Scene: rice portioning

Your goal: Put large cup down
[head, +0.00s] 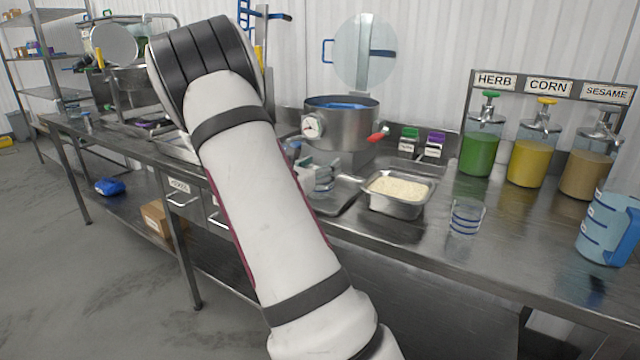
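A clear cup with blue bands (466,218) stands upright on the steel counter, right of the rice tray. A larger blue measuring jug (608,230) stands at the right edge of the view, partly cut off. My raised white arm fills the middle and hides much of the counter behind it. A small grey and clear banded shape (322,178) shows just right of my arm, above a shallow tray. I cannot tell whether it is a cup, part of my gripper, or both. My gripper's fingers cannot be made out.
A steel pan of rice (398,190) sits right of my arm. A large pot with a gauge and red handle (345,128) stands behind it. Green, yellow and tan dispensers (527,160) line the back right. The counter (410,250) is bare in front of the clear cup.

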